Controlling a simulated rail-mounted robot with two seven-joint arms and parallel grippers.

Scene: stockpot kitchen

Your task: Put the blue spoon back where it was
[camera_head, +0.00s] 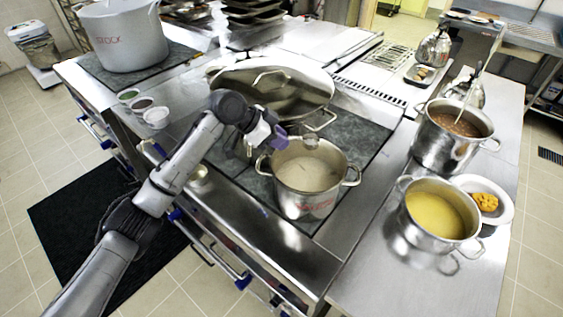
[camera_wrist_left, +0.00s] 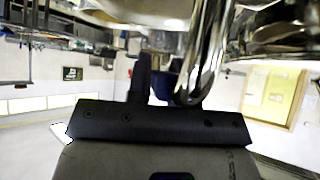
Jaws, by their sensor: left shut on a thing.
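My left gripper (camera_head: 281,138) is over the back left rim of a steel pot (camera_head: 303,203) that holds pale liquid. A small rounded metal piece (camera_head: 310,142) shows just right of the gripper, at the pot's back rim. In the left wrist view, a shiny curved metal handle (camera_wrist_left: 207,45) comes down to my left gripper (camera_wrist_left: 158,80), which is shut on it. I cannot make out a blue spoon in either view. What the far end of the handle belongs to is hidden. My right gripper is not in view.
A pot of yellow soup (camera_head: 440,210), a pot of brown stew (camera_head: 445,150) and a white plate (camera_head: 505,212) stand on the right counter. Small bowls (camera_head: 155,117) sit at left. A large grey stockpot (camera_head: 125,42) stands at back left.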

